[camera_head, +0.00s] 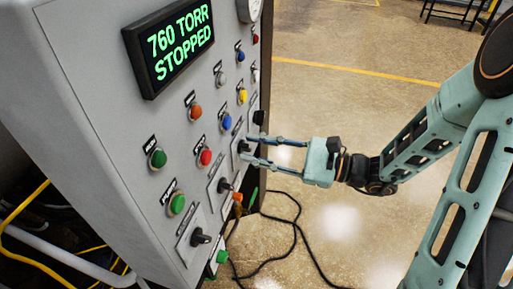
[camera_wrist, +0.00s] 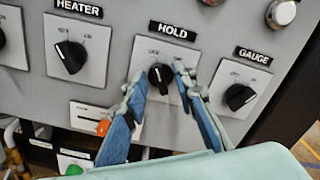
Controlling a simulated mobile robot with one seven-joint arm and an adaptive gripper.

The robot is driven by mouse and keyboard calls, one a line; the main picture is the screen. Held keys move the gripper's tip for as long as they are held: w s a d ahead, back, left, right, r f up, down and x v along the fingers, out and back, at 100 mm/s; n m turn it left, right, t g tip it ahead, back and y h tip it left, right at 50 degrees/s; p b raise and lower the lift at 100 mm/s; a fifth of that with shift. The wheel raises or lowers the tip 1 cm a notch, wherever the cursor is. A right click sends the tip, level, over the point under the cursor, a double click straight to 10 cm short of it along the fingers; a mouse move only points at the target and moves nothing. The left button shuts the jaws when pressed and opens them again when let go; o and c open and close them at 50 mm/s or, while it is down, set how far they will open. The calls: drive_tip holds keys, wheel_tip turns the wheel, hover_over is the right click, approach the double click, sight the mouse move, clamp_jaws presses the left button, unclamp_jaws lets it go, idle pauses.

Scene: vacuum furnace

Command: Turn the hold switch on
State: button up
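The hold switch (camera_wrist: 160,77) is a black rotary knob on a light plate under the HOLD label (camera_wrist: 173,31) in the wrist view. Its white mark points up and slightly left, toward small lettering that seems to read OFF. My gripper (camera_wrist: 161,76) is open, with one finger to the left of the knob and one to the right. Gaps show between the fingers and the knob; I cannot tell any contact. In the head view my gripper (camera_head: 248,149) reaches the panel from the right, and its fingertips partly hide the hold switch (camera_head: 243,147).
The heater switch (camera_wrist: 71,56) is left of the hold switch and the gauge switch (camera_wrist: 239,96) right. The display (camera_head: 171,43) reads 760 TORR STOPPED. Coloured buttons, such as the red one (camera_head: 205,157), sit nearby. A black cable (camera_head: 297,225) lies on the floor.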

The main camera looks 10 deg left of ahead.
clamp_jaws()
drive_tip(key=shift+r+m+p, duration=0.1)
drive_tip(key=shift+m+p, duration=0.3)
drive_tip(key=shift+p, duration=0.1)
drive_tip(key=shift+w+m+p, duration=0.15)
drive_tip(key=shift+m+p, duration=5.15)
drive_tip(key=shift+m, duration=0.3)
unclamp_jaws()
